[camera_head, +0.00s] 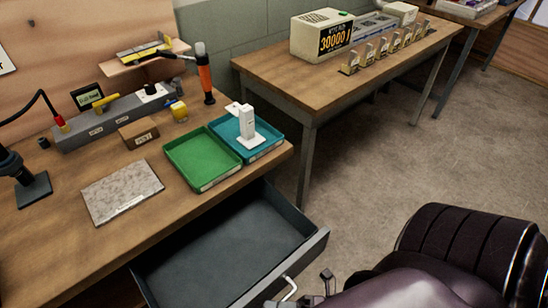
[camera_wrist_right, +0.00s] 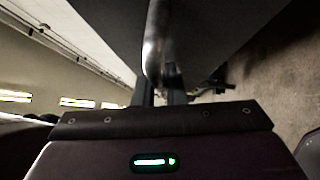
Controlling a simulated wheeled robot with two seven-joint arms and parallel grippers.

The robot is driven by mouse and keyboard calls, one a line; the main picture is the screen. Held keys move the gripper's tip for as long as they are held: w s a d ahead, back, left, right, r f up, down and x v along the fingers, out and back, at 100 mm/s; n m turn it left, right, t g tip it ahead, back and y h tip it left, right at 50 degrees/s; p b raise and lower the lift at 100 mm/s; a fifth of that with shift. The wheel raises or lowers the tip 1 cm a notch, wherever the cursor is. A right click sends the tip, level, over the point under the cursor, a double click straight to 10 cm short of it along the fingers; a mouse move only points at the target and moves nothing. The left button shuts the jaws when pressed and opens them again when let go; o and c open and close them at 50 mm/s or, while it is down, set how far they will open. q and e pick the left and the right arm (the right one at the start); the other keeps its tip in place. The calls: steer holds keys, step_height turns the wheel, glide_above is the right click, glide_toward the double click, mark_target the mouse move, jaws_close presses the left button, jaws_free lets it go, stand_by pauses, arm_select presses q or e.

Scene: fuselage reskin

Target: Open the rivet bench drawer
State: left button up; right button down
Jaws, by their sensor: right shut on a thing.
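The rivet bench drawer (camera_head: 228,252) is pulled well out from under the wooden bench (camera_head: 60,245). Its dark inside is bare where it shows. A metal bar handle (camera_head: 287,288) sits on its front panel at the bottom of the head view. My right gripper (camera_head: 308,297) is at that handle, shut on it. In the right wrist view the shiny handle (camera_wrist_right: 158,45) runs down between the fingers of my right gripper (camera_wrist_right: 160,92), with the dark drawer front behind it. My left gripper is not in view.
On the bench stand a green tray (camera_head: 200,163), a teal tray (camera_head: 262,146) with a white device (camera_head: 246,124), a stone plate (camera_head: 121,191) and an orange-handled tool (camera_head: 205,78). A second table (camera_head: 300,95) stands behind. Grey floor (camera_head: 390,150) is open at right.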

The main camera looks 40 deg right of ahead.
steer(key=c, duration=1.8)
jaws_free()
steer(key=shift+o, duration=0.2)
steer(key=b+v, duration=0.1)
steer(key=v, duration=0.6)
steer(key=shift+s+d, duration=0.3)
